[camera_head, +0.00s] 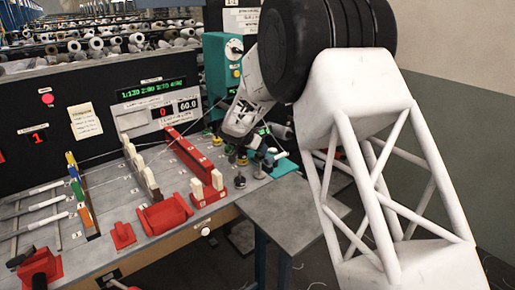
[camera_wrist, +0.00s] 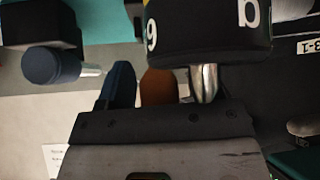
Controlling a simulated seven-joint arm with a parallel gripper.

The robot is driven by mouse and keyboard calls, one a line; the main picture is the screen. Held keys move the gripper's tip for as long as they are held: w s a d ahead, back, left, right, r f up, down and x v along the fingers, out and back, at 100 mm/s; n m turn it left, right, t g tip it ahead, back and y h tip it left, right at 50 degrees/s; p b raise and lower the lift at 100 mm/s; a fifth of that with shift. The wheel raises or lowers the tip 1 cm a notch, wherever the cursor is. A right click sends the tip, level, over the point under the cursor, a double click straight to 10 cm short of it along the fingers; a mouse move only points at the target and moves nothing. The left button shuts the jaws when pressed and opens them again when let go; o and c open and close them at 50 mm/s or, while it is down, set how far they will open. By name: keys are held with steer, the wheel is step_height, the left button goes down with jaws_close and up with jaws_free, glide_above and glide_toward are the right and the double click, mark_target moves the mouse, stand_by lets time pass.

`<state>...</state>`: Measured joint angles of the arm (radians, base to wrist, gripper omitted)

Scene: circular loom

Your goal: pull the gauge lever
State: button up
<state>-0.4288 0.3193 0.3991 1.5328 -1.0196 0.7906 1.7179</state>
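A teal box (camera_head: 233,48) with a round white dial stands at the back of the loom table; I cannot tell for sure which part is the gauge lever. My gripper (camera_head: 262,157) points down at the table's right end, among small knobbed posts and beside a teal base (camera_head: 286,166). In the wrist view, a dark blue piece (camera_wrist: 118,85), a brown piece (camera_wrist: 158,86) and a shiny metal piece (camera_wrist: 205,82) show just beyond the gripper's grey edge. A blue knob (camera_wrist: 48,66) on a metal rod is left of them. Finger contact and spacing are unclear.
A black round part (camera_wrist: 208,30) with white characters fills the wrist view's top. Red blocks (camera_head: 163,214) and a long red bar (camera_head: 189,152) lie left of my gripper. A black panel (camera_head: 120,105) with displays stands behind. A grey side table (camera_head: 295,212) is bare.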

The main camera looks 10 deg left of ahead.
steer(key=v, duration=0.7)
steer(key=shift+s+a+r, duration=0.2)
steer(key=shift+r, duration=0.1)
stand_by(0.4)
